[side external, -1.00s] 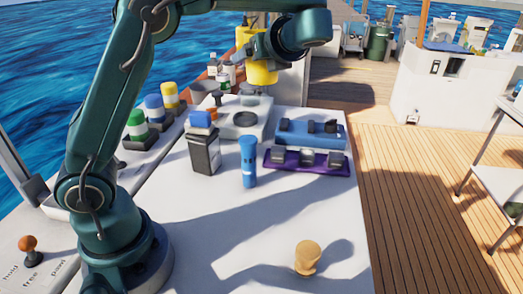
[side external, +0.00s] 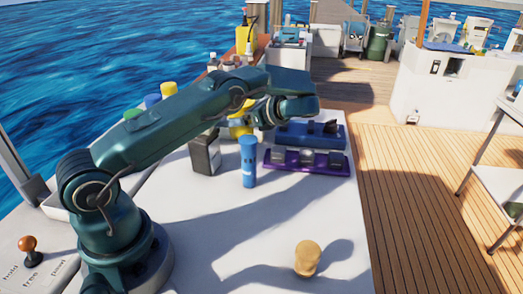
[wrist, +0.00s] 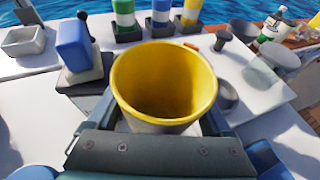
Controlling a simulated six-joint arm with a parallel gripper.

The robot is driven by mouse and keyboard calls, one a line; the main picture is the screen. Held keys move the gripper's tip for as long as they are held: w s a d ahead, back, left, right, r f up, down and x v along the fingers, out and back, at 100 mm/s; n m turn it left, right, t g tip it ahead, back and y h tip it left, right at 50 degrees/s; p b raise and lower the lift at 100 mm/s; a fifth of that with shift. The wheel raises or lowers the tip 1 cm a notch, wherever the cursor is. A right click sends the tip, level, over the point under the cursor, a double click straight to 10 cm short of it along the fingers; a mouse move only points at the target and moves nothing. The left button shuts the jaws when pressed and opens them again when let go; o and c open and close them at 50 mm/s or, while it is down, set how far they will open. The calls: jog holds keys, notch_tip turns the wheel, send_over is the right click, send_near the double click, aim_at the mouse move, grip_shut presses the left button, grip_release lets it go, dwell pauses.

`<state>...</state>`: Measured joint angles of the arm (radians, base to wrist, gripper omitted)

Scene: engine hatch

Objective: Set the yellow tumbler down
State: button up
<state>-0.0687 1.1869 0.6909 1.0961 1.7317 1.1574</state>
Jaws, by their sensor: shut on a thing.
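The yellow tumbler (wrist: 165,85) is upright and looks empty in the wrist view, its open rim facing the camera. My gripper (wrist: 158,122) is shut around its sides, with a finger at left and right. In the side external view only a piece of the tumbler (side external: 240,131) shows below my arm, low over the far part of the white worktop (side external: 215,225). My forearm and wrist hide the fingers there. I cannot tell whether the tumbler's base touches a surface.
A dark container (side external: 205,154) and a blue cylinder (side external: 248,162) stand just in front. A blue rack (side external: 295,138) and a purple rack (side external: 307,163) lie to the right. A wooden knob (side external: 307,259) stands near. Capped bottles (wrist: 160,15) stand behind the tumbler. The near worktop is mostly clear.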

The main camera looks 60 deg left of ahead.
jog(key=shift+f, duration=2.95)
jog(key=shift+f, duration=0.65)
jog(key=o, duration=1.1)
jog(key=shift+o, duration=0.2)
jog(key=shift+v, duration=1.95)
jog(key=shift+w+d+r, duration=0.25)
jog(key=shift+d, duration=0.2)
